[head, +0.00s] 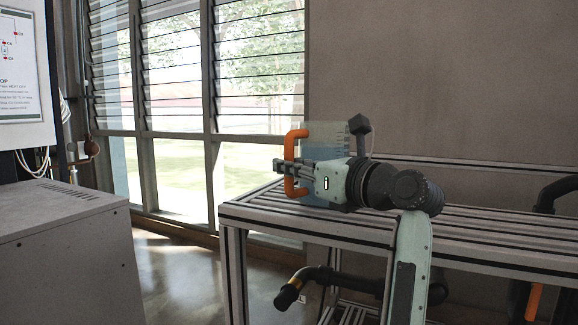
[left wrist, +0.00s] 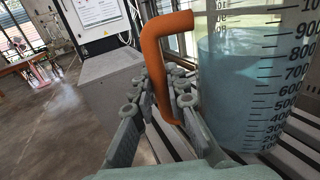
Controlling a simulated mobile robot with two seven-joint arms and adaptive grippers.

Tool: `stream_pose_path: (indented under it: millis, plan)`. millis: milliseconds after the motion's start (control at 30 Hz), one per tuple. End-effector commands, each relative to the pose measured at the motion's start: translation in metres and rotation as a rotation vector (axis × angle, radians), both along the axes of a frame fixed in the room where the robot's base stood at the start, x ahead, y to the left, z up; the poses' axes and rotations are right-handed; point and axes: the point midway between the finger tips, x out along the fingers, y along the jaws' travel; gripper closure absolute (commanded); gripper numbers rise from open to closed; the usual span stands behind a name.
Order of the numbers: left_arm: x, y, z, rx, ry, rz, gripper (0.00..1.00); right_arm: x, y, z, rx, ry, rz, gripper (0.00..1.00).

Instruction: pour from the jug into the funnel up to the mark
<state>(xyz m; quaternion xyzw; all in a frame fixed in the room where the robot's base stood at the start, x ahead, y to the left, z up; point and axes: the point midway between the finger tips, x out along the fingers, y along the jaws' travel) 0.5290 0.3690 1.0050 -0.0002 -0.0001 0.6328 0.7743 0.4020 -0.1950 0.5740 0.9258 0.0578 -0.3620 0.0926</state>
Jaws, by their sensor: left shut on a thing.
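The clear jug (head: 325,138) stands upright on the slatted table, partly hidden behind my left gripper (head: 290,178). In the left wrist view the jug (left wrist: 240,95) shows black graduations and pale blue liquid, its surface near the 900 label. My left gripper is shut on the jug's orange handle (head: 290,150); the handle also fills the middle of the left wrist view (left wrist: 153,60), between the fingers (left wrist: 160,105). I see no funnel in either view. My right gripper is not in view.
The slatted metal table (head: 480,228) has free room to the right. A grey cabinet (head: 65,250) stands at the left under a white panel (head: 20,70). Dark pipe-like parts (head: 320,275) show below the tabletop. Louvred windows (head: 175,60) and a plain wall lie behind.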

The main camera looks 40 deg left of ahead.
Motion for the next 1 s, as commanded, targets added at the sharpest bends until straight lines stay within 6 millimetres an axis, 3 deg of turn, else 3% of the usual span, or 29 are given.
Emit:
stream_pose_path:
  millis: [400,1000]
  plan:
    - [0.0,0.0,0.006,0.005,-0.007,-0.001,1.0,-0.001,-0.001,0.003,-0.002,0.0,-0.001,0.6]
    - [0.0,0.0,0.043,0.004,-0.006,-0.001,1.0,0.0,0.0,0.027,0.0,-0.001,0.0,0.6]
